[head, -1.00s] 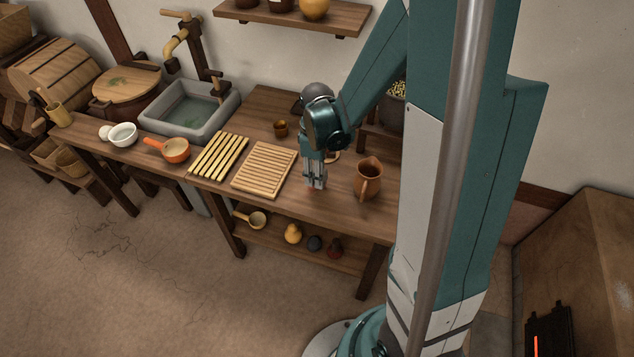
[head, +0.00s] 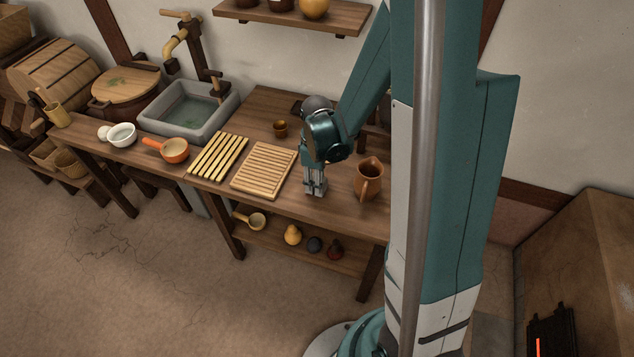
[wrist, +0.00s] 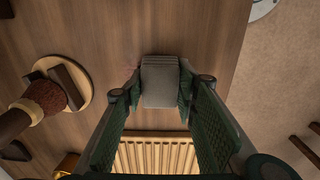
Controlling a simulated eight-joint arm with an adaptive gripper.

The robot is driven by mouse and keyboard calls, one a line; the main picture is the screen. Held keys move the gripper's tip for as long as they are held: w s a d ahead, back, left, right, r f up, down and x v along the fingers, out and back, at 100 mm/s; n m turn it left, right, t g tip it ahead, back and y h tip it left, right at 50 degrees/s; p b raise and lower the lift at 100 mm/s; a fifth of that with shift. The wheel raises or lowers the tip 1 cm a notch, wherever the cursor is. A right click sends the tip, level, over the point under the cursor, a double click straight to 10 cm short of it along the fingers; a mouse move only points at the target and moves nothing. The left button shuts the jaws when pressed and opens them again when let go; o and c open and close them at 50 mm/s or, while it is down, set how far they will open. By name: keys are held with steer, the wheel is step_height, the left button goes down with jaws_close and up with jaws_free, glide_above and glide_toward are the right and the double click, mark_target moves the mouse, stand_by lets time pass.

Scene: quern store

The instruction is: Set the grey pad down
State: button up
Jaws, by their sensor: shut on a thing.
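My gripper (head: 315,194) points down over the front part of the wooden table, between the slatted wooden rack and the brown jug. In the wrist view my gripper (wrist: 160,88) is shut on the grey pad (wrist: 160,80), a small block with a ridged end, held between the two green-lined fingers. In the head view the pad cannot be told apart from the grey fingertips. The fingertips are very low over the tabletop (head: 345,213); whether the pad touches the wood I cannot tell.
The slatted rack (head: 264,170) lies to the left; it also shows in the wrist view (wrist: 150,154). The brown jug (head: 369,179) stands to the right. A small cup (head: 280,128) stands behind. A round board (wrist: 78,82) bears a brown object. The table's front edge is near.

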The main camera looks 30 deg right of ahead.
steer(key=shift+f, duration=0.1)
steer(key=o, duration=0.9)
step_height(320, 180, up, 12)
steer(key=p, duration=0.3)
stand_by(0.5)
stand_by(0.6)
